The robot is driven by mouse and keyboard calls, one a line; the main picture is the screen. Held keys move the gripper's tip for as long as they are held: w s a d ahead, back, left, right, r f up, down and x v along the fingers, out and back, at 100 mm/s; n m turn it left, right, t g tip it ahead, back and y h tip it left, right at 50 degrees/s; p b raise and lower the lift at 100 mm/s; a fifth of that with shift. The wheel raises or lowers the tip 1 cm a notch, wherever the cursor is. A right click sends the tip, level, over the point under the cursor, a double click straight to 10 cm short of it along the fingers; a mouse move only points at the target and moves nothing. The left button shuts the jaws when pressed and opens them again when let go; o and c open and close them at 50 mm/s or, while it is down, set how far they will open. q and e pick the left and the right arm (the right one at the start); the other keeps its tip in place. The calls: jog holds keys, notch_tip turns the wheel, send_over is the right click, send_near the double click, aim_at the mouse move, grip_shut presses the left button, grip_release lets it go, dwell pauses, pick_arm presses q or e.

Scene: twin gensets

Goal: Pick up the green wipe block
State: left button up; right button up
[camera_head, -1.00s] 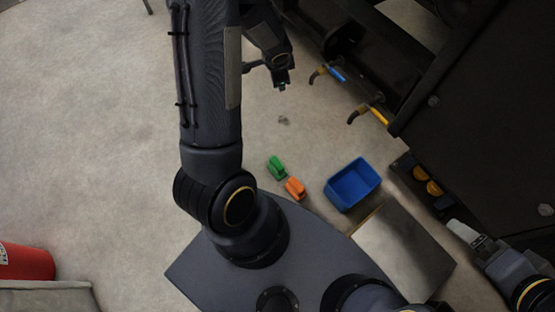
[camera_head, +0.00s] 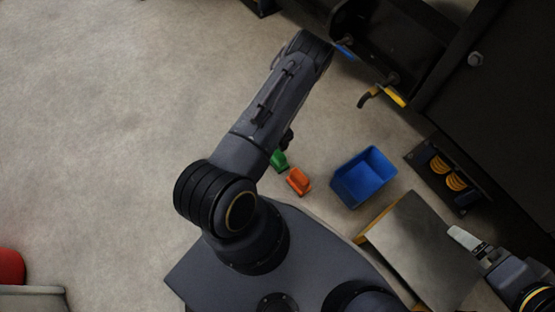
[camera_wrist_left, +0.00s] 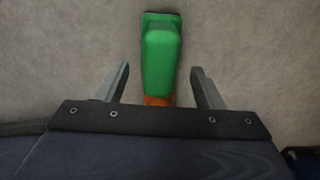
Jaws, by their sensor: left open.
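The green wipe block (camera_head: 279,161) lies on the floor beside the orange block (camera_head: 298,181), partly covered by my left arm in the head view. In the left wrist view the green block (camera_wrist_left: 160,50) runs between the two spread fingers of my left gripper (camera_wrist_left: 160,68), with a gap on either side. The left gripper is open and holds nothing. In the head view only a dark bit of the left gripper (camera_head: 287,139) shows beside the arm, next to the green block. My right gripper (camera_head: 468,241) is at the lower right; its jaw opening is unclear.
The orange block sits close behind the green one and its edge (camera_wrist_left: 158,100) shows in the wrist view. A blue bin (camera_head: 364,178) stands to the right. A metal-topped box (camera_head: 420,245) and dark machinery (camera_head: 500,100) lie beyond it.

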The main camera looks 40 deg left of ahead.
aim_at(278, 152)
pick_arm(q)
notch_tip(278, 152, down, 5)
jog(key=b, duration=0.2)
jog(key=shift+r+b, duration=0.15)
jog(key=shift+b, duration=0.15)
jog(key=shift+r, duration=0.1)
jog(key=c, duration=1.2)
jog(key=shift+r+p, duration=0.35)
jog(key=shift+r, duration=0.2)
notch_tip(278, 152, up, 3)
jog(key=shift+f+p, duration=0.2)
jog(key=shift+p, duration=0.5)
jog(key=s+a+r, duration=0.2)
jog(key=s+r, duration=0.1)
jog(key=s, duration=0.1)
jog(key=s+a+r+p, duration=0.1)
jog(key=s+a+r, duration=0.1)
jog(key=s+r, duration=0.1)
jog(key=s+a+r+p, duration=0.1)
jog(key=s+a+r, duration=0.2)
jog(key=s, duration=0.2)
jog(key=shift+r, duration=0.2)
